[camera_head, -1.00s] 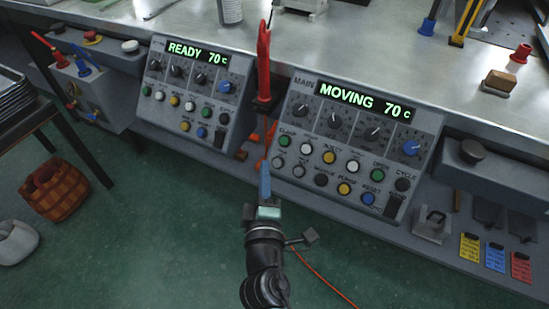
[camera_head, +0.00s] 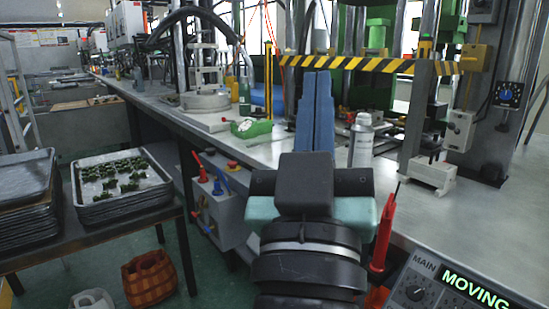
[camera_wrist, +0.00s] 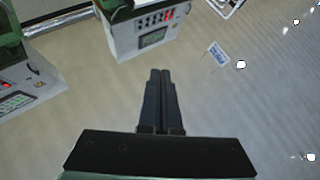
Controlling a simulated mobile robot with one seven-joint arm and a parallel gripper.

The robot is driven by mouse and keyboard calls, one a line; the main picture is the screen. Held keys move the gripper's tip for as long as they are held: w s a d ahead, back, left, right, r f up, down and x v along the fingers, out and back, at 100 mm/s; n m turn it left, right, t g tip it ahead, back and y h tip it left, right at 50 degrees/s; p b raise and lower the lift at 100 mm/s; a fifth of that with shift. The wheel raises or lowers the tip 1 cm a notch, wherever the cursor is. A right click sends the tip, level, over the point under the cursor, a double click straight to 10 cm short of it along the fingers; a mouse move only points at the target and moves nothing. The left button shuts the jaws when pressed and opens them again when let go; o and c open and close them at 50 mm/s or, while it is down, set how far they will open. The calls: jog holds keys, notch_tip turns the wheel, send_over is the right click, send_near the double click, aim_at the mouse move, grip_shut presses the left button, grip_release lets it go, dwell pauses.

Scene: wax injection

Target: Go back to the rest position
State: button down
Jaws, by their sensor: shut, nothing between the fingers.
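My gripper (camera_head: 316,100) rises in the middle of the head view, its two blue fingers pressed together and pointing up, with nothing between them. The arm holds it in front of the metal workbench (camera_head: 400,195), and it touches nothing that I can see. In the wrist view the closed dark fingers (camera_wrist: 157,90) point away over a pale, blurred surface. The main control panel (camera_head: 445,285) shows only in part at the lower right, its green display reading MOVING.
A black-and-yellow striped bar (camera_head: 385,65) crosses behind my gripper. At left, a side table holds a tray (camera_head: 125,205) of green pieces. A woven basket (camera_head: 150,280) sits on the floor below.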

jog(key=s+a+r+t+y+p, duration=0.2)
jog(key=s+a+r+y+p, duration=0.15)
jog(key=s+r, duration=0.5)
notch_tip(320, 180, up, 26)
jog(key=w+p, duration=0.2)
jog(key=p, duration=2.2)
jog(key=shift+w+a, duration=0.2)
